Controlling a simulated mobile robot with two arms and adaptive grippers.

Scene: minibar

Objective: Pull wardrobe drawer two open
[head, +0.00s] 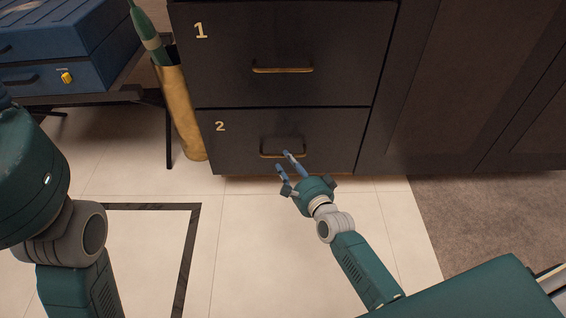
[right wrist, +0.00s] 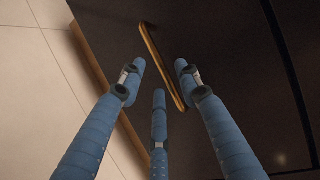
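Drawer two (head: 235,145) is the dark lower drawer marked "2" in the head view, and its front looks flush with the cabinet. Its brass handle (head: 270,155) runs across the middle of the front. My right gripper (head: 284,161) is at the right part of this handle, partly in front of it. In the right wrist view the handle (right wrist: 162,65) lies between the spread blue fingers (right wrist: 159,82), which are open and hold nothing. I cannot tell if a fingertip touches the handle. Of my left arm only upper links show; its gripper is out of view.
Drawer one (head: 220,65), with its own brass handle (head: 283,70), is above and looks shut. A golden umbrella stand (head: 180,115) stands left of the cabinet, near a rack with blue suitcases (head: 60,45). The tiled floor (head: 240,250) in front is clear.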

